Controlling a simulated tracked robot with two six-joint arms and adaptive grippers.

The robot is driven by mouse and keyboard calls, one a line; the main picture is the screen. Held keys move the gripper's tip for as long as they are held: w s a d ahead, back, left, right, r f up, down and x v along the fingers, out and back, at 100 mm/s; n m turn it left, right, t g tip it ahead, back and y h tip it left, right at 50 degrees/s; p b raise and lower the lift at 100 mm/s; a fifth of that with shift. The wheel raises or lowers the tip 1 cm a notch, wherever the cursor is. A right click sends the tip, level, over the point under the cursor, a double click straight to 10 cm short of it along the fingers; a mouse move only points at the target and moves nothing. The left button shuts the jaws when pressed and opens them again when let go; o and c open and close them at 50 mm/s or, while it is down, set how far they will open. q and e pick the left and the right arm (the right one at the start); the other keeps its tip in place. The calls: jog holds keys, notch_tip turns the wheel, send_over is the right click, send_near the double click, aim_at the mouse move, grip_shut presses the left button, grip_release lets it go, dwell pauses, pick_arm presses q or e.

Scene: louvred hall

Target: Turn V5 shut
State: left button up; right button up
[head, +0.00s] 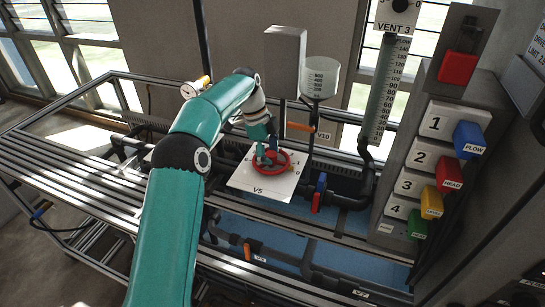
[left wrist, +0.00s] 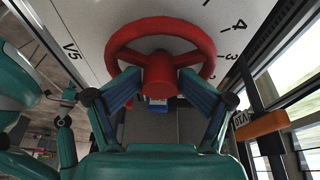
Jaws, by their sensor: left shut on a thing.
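V5 is a red handwheel (head: 286,167) on a white square plate (head: 247,183) marked "V5", near the middle of the head view. In the left wrist view the red wheel (left wrist: 160,27) fills the top centre, with its hub facing me. Figures including 3 and 4 show on the plate beside it. My left gripper (head: 266,156) is at the wheel; in the left wrist view its two blue-grey fingers (left wrist: 161,88) reach in from both sides and are shut on the wheel. The fingers partly cover the hub and lower rim. I see no pointer clearly.
Just right of the plate stands a red-and-blue lever valve (head: 317,195). Behind it are an orange handle (head: 300,127) near the V10 label and a clear funnel (head: 320,80). A panel with numbered slots and coloured tags (head: 440,170) stands at right. Slatted bench (head: 80,175) lies left.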

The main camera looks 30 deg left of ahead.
aim_at(268, 152)
pick_arm(q)
jog(key=v, duration=0.4)
jog(key=d+v, duration=0.1)
jog(key=v, duration=0.1)
jog(key=shift+w+r, duration=0.2)
jog(key=shift+s+r, duration=0.1)
jog(key=shift+r, duration=0.35)
